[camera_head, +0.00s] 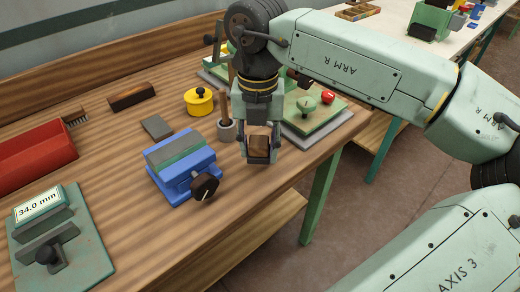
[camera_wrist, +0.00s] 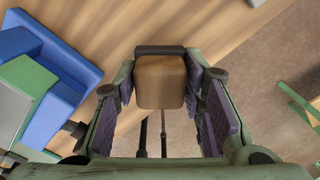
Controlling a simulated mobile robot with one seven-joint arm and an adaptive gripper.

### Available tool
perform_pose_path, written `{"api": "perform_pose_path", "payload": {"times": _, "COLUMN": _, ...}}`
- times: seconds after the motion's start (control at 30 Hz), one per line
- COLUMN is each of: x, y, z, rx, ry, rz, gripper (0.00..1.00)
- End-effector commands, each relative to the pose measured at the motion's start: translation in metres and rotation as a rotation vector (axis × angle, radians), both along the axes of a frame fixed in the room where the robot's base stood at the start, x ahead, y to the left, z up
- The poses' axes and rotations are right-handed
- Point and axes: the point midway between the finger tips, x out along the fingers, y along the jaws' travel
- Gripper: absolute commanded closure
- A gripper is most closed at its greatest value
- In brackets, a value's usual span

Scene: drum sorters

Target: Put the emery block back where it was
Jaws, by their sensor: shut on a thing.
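The emery block (camera_head: 259,146) looks like a tan-brown block with rounded edges. In the wrist view, the emery block (camera_wrist: 160,82) has a dark strip along its far edge and sits between the fingers. My gripper (camera_head: 259,156) points down near the front right edge of the bench and is shut on the block. In the wrist view, my gripper (camera_wrist: 162,95) has a finger on each side of the block. The block's underside is hidden, and I cannot tell how high it is above the bench.
A blue vise (camera_head: 182,166) stands left of my gripper. A grey cup (camera_head: 227,131) with a handle is close behind. A green plate (camera_head: 314,117) is at right.

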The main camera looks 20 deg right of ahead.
Motion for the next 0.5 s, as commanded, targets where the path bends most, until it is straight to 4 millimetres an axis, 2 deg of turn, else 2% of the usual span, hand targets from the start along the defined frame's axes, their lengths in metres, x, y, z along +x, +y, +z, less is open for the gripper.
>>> {"api": "perform_pose_path", "payload": {"times": 0.17, "x": 0.011, "y": -0.007, "z": -0.003, "rx": -0.001, "ry": 0.000, "rz": 0.001, "gripper": 0.89}}
{"api": "perform_pose_path", "payload": {"times": 0.4, "x": 0.010, "y": -0.006, "z": -0.034, "rx": 0.000, "ry": 0.001, "rz": 0.001, "gripper": 0.89}}
{"api": "perform_pose_path", "payload": {"times": 0.5, "x": 0.010, "y": -0.006, "z": -0.038, "rx": 0.000, "ry": -0.001, "rz": 0.000, "gripper": 0.89}}
